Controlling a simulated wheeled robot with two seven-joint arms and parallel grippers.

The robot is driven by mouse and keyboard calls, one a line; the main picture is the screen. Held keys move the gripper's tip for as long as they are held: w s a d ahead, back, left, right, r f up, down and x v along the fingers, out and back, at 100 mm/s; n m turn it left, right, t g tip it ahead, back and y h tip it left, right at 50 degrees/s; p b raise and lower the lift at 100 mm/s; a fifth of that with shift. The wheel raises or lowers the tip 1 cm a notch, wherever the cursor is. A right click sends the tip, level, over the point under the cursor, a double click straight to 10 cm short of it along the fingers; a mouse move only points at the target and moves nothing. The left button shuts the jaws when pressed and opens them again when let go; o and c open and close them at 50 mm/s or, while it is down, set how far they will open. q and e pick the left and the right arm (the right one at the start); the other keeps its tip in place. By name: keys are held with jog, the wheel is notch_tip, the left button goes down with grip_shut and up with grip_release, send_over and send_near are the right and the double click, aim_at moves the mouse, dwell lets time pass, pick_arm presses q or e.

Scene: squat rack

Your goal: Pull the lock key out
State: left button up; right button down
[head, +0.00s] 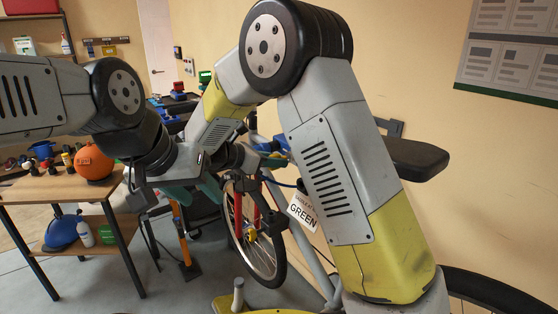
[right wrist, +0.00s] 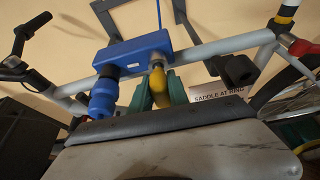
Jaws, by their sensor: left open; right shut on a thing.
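The blue lock body (right wrist: 135,50) is fixed across a grey bar in the right wrist view, with a blue cylinder (right wrist: 103,97) hanging at its left. My right gripper (right wrist: 158,96) is shut on the lock key (right wrist: 158,84), a yellow piece close below the lock body. My left gripper (head: 194,189) is open and empty, left of the right one, with teal fingers.
A bicycle wheel (head: 254,232) and frame stand below the lock. A saddle (head: 412,158) sits to the right. A white sign (right wrist: 218,91) hangs beside the lock.

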jog(key=shift+s+a, duration=0.2)
jog(key=shift+a, duration=0.05)
jog(key=s+a, duration=0.5)
jog(key=a, duration=0.1)
jog(key=shift+a, duration=0.4)
dwell(1.0)
